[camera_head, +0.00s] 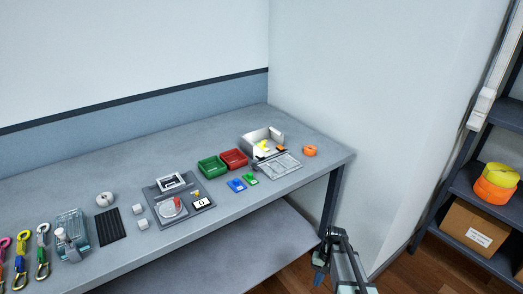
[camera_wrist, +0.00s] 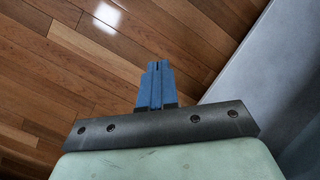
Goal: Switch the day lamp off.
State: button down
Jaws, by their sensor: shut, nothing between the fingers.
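My gripper (camera_head: 318,281) hangs low in front of the bench's right end, below the tabletop and apart from everything on it. In the wrist view its blue fingers (camera_wrist: 157,68) are together, with nothing between them, above the wooden floor. I cannot make out a day lamp or its switch for certain in either view. A grey panel (camera_head: 187,213) on the bench carries a round red-and-white part, a framed part, a small yellow part and a white tag marked 0. I cannot tell whether any of these belongs to a lamp.
A shelf (camera_head: 482,252) stands right, with a cardboard box (camera_head: 467,226). Floor lies between.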

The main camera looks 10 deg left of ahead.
jog(key=w+a+r+t+y, duration=0.1)
jog(key=w+a+r, duration=0.2)
jog(key=w+r, duration=0.65)
jog(key=w+a+r+n+t, duration=0.15)
jog(key=w+r, duration=0.45)
jog(key=r, duration=0.6)
jog(key=w+a+r+y, duration=0.1)
jog(key=w+a+r, duration=0.3)
jog(key=w+r, duration=0.5)
jog(key=w+a+r+n+t+h, duration=0.1)
jog(key=w+a+r+n, duration=0.3)
jog(key=a+r, duration=0.45)
jog(key=w+a+r+n+t+h, duration=0.15)
jog(key=w+a+r+n, duration=0.3)
jog(key=a+r, duration=0.45)
send_over(260, 155)
jog(key=shift+m, duration=0.4)
jog(key=f, duration=0.7)
jog(key=s+f, duration=0.1)
jog(key=f, duration=0.3)
jog(key=shift+d+f, duration=0.25)
jog(key=shift+d, duration=0.05)
jog(key=shift+d+f, duration=0.1)
jog(key=shift+f, duration=1)
